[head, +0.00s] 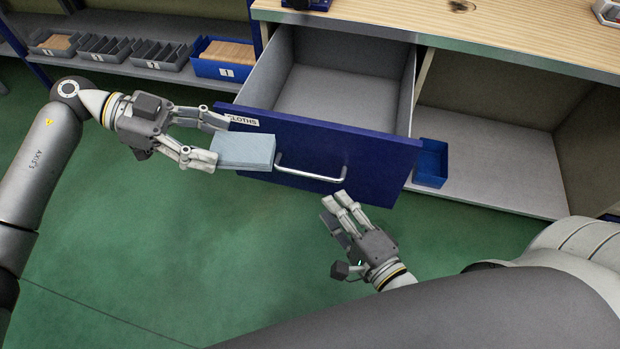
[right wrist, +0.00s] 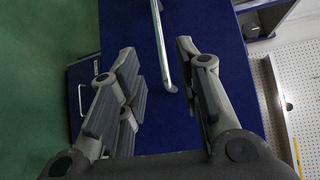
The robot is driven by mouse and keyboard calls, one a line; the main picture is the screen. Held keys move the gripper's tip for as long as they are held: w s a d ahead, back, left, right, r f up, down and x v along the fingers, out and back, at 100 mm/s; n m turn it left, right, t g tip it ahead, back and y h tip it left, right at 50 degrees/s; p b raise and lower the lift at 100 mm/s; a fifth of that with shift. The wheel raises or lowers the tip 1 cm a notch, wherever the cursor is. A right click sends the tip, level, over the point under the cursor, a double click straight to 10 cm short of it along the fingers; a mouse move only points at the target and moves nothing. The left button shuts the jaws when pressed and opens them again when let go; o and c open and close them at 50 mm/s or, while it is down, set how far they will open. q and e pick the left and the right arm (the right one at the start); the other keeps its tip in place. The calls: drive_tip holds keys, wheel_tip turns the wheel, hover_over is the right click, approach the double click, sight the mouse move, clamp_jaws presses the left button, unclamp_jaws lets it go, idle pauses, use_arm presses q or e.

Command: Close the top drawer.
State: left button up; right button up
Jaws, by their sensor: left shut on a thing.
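The top drawer, with a dark blue front (head: 375,165) labelled "CLOTHS", is pulled out, and its visible grey inside (head: 345,90) is empty. A silver bar handle (head: 312,175) is on the front; it also shows in the right wrist view (right wrist: 163,45). My left gripper (head: 218,143) is shut on a pale blue-grey block (head: 245,150), perhaps folded cloth, in front of the drawer's left part. My right gripper (head: 336,204) is open and empty, below and right of the handle. In the right wrist view the handle shows between its spread fingers (right wrist: 157,52).
A wooden worktop (head: 500,30) lies above the drawer. Right of the drawer is an open grey compartment (head: 500,165) with a small blue bin (head: 431,163). Left is a shelf with grey trays (head: 105,50) and a blue box (head: 225,60). The green floor ahead is clear.

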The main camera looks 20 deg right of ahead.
drive_tip(key=x, duration=1)
drive_tip(key=shift+w, duration=0.25)
drive_tip(key=shift+a, duration=0.1)
clamp_jaws()
